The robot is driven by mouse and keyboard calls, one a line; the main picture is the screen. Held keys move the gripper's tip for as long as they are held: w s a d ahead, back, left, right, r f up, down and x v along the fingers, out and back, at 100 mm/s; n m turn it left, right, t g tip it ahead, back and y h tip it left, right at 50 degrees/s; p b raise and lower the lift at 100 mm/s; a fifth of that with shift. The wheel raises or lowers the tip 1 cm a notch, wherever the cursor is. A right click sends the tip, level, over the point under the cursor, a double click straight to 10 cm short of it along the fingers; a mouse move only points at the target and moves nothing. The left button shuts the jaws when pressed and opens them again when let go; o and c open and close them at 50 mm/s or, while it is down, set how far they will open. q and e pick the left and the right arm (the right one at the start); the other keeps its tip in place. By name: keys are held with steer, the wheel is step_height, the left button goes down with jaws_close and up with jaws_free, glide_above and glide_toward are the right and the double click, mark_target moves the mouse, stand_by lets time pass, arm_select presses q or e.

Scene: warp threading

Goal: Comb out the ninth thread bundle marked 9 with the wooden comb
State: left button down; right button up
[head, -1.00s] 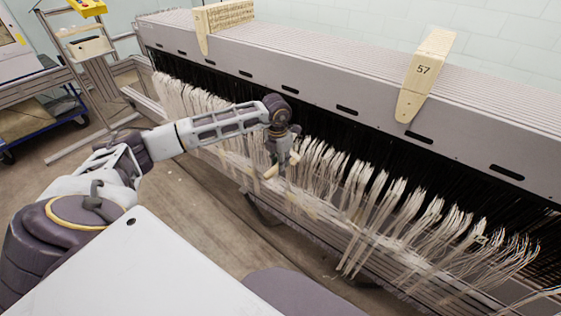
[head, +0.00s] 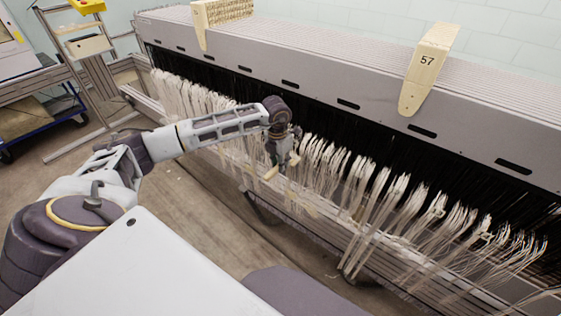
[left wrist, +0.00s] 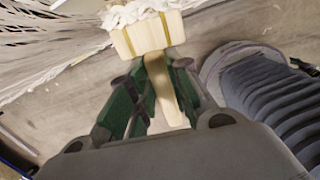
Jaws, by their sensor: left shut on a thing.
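My left gripper (head: 281,160) is shut on the pale wooden comb (head: 271,173), in front of the row of hanging thread bundles (head: 365,190). In the left wrist view the fingers (left wrist: 158,100) close around the comb's handle, and its wide block (left wrist: 148,34) with two darker bands points away from me. White thread ends (left wrist: 135,12) bunch up at the block's far edge; whether the teeth are in them is hidden. I cannot read a mark 9 on any bundle. My right gripper is not in view.
The long grey loom beam (head: 340,85) runs behind the threads, with a wooden board marked 57 (head: 427,68) and another board (head: 222,14) on top. Thin bars (head: 330,235) run below the threads. A stepladder (head: 85,45) and blue cart (head: 45,125) stand at left.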

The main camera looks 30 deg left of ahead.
arm_select(q)
steer(key=shift+f, duration=0.45)
steer(key=shift+f+b, duration=0.6)
steer(key=shift+b, duration=0.05)
steer(key=shift+f+b, duration=0.65)
steer(key=shift+f, duration=0.55)
